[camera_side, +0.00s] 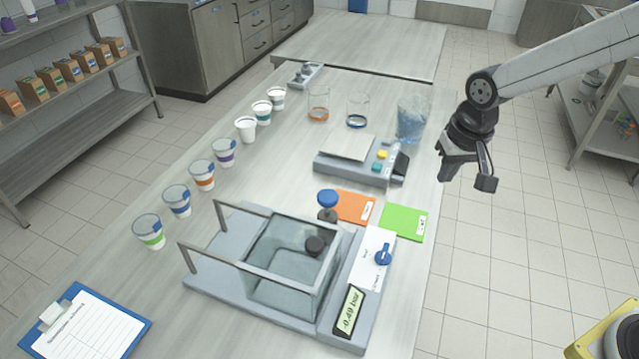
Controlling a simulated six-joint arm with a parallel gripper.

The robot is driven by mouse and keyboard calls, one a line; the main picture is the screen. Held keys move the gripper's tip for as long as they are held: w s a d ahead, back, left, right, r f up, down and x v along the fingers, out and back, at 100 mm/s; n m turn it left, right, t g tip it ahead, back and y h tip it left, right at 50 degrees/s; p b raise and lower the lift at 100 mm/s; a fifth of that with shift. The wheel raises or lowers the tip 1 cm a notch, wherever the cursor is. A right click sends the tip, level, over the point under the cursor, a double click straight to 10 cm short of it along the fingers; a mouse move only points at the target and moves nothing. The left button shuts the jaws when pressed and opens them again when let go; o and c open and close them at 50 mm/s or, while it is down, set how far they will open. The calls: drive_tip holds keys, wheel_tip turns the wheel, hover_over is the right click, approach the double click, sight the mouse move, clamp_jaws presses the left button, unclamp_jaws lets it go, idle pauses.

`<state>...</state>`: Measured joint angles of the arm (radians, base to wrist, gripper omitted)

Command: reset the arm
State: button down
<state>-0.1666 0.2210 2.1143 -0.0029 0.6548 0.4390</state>
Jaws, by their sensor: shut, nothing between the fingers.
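My gripper (449,171) hangs in the air at the right, past the table's right edge as seen in the side view. It is shut and empty, with its fingers pointing down. It touches nothing. A grey balance with a glass chamber (290,262) stands at the front of the table (410,290), with a small dark piece inside. A row of cups stands on the left side of the table, among them a green-banded cup (149,232) and a plain white cup (246,129).
Orange (354,207) and green (403,222) cards lie near the blue-topped stamp (327,200). A clipboard (85,325) lies front left. Open floor surrounds my gripper.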

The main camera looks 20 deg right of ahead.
drive_tip(key=s+d+f+n, duration=0.3)
drive_tip(key=s+d, duration=0.3)
drive_tip(key=s, duration=0.4)
drive_tip(key=shift+s+d+f+t, duration=0.25)
drive_tip(key=shift+f+t, duration=0.15)
idle(0.4)
